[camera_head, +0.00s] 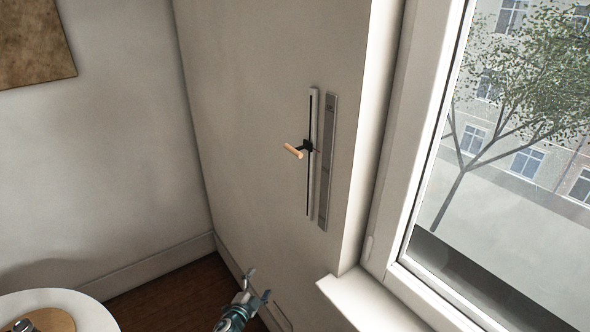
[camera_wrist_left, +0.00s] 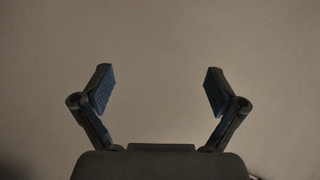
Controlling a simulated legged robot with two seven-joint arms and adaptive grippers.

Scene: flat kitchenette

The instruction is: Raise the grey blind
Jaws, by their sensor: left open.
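A vertical slider track (camera_head: 312,185) is mounted on the wall left of the window, with a grey strip (camera_head: 327,165) beside it. A wooden-tipped handle (camera_head: 293,151) on a black mount sticks out from about the middle of the track. The grey blind itself I cannot make out for certain; the window pane shows the street. My left gripper (camera_head: 259,287) is low in the head view, below and left of the handle and apart from it. In the left wrist view its fingers (camera_wrist_left: 158,92) are spread, with only plain wall between them. My right gripper is not in view.
The window frame (camera_head: 400,150) and its sill (camera_head: 365,304) stand to the right of the track. A round white table (camera_head: 85,308) with a wooden board is at the lower left. The wall around the handle is clear.

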